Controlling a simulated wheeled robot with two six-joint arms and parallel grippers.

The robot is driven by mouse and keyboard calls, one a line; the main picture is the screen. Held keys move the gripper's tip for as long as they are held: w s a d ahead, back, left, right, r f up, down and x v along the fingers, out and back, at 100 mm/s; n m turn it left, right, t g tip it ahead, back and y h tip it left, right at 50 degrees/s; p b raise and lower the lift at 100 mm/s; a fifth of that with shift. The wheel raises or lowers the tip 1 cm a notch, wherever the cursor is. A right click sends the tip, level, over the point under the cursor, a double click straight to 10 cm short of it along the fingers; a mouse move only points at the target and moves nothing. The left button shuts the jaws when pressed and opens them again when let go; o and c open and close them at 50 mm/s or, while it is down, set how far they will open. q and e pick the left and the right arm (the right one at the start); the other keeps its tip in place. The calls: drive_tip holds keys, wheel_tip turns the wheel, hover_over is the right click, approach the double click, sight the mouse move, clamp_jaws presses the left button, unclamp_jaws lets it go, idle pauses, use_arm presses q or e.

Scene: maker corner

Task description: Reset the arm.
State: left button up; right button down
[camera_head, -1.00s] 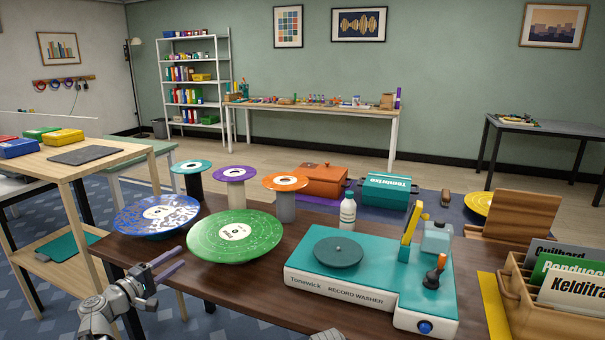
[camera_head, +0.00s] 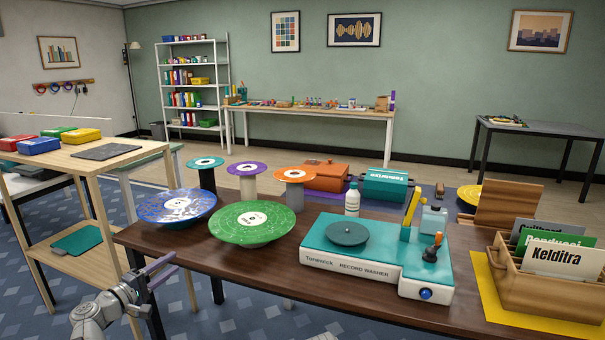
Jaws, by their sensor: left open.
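My left gripper (camera_head: 156,271) shows at the lower left of the head view. Its two fingers are apart and nothing is between them. It is off the front left edge of the dark wooden table (camera_head: 240,272), below and to the left of the green record (camera_head: 251,222). My right gripper is not in view.
The teal and white record washer (camera_head: 349,267) stands mid-table. A blue record (camera_head: 176,206) lies at the left end, near several records on stands. A white bottle (camera_head: 352,200) is behind the washer. A wooden record crate (camera_head: 541,298) sits at right. A light wooden cart (camera_head: 92,162) stands left.

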use_arm(q)
drive_tip(key=s+d+f+m+g, duration=0.3)
drive_tip(key=d+f+g, duration=0.15)
drive_tip(key=d, duration=0.45)
drive_tip(key=s+d+f+m+g, duration=0.3)
drive_tip(key=d+f, duration=0.2)
drive_tip(key=d, duration=0.4)
drive_tip(key=s+d+f+m+g, duration=0.3)
drive_tip(key=d+f+m+g, duration=0.15)
drive_tip(key=d, duration=0.45)
drive_tip(key=s+d+f+m+g+y, duration=0.25)
drive_tip(key=s+f+y, duration=0.2)
drive_tip(key=s, duration=0.35)
drive_tip(key=s+d+f+m+g+y, duration=0.1)
drive_tip(key=s+f+m+g+y, duration=0.15)
drive_tip(key=s+y, duration=0.4)
wheel_tip(320, 180, up, 26)
drive_tip(key=s+h+p, duration=0.1)
drive_tip(key=p, duration=2.5)
drive_tip(key=shift+s+a+f+m+t+h, duration=0.2)
drive_tip(key=shift+s+m+t+h, duration=0.1)
drive_tip(key=shift+s+m+t, duration=0.15)
